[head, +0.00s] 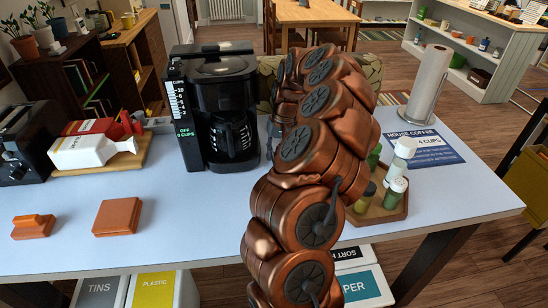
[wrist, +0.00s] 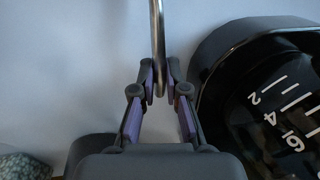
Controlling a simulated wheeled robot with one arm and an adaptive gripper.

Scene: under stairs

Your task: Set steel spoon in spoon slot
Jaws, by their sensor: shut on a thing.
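In the wrist view my gripper (wrist: 160,92) is closed around a thin steel handle, which looks like the steel spoon (wrist: 157,40). The handle runs from between the fingertips to the top edge of the picture, where the rest of it is cut off. In the head view my copper-coloured arm hides my gripper and the spoon. I cannot make out the spoon slot in either view.
A black coffee maker (head: 220,100) stands on the pale table (head: 180,255); its numbered side (wrist: 275,110) is close right of my gripper. Two brown blocks (head: 117,216) (head: 33,226) lie front left. A bottle tray (head: 378,214) and paper towel roll (head: 430,80) stand right.

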